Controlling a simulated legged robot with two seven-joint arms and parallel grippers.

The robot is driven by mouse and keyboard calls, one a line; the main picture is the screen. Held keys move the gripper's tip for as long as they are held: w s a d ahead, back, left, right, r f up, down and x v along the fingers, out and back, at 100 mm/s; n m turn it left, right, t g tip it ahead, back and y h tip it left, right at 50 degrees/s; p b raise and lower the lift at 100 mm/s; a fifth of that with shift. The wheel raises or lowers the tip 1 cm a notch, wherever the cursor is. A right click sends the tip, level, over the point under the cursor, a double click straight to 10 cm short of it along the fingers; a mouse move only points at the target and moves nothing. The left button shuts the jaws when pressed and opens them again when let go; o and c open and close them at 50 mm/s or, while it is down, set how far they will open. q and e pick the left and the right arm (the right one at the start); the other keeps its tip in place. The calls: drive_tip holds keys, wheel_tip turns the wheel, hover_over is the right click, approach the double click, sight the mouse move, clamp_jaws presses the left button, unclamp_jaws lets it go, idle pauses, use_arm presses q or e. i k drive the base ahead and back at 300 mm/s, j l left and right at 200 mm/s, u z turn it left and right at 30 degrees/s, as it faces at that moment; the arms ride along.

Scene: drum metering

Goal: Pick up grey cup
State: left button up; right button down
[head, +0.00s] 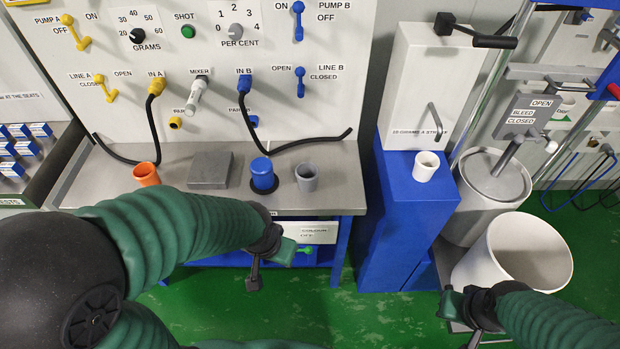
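The grey cup (306,178) stands upright on the steel bench top, to the right of a blue cylinder (262,176) on a dark base. My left gripper (270,265) is in front of the bench edge, below and left of the grey cup in the picture, and apart from it. Its two fingers are spread, with nothing visible between them. My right gripper (463,320) is at the lower right, in front of the large white bin, far from the cup. Its fingers also look spread and empty.
An orange cup (146,174) and a grey block (210,170) stand left on the bench (335,190). Black hoses (290,143) hang from the panel behind the cups. A white cup (427,165) sits on a blue stand (400,215). A white bin (515,255) stands right.

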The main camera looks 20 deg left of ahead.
sight(307, 173)
drive_tip(key=i+j+u, duration=0.3)
drive_tip(key=j, duration=0.2)
drive_tip(key=i+j+u, duration=0.3)
drive_tip(key=i+j, duration=0.1)
drive_tip(key=i, duration=0.1)
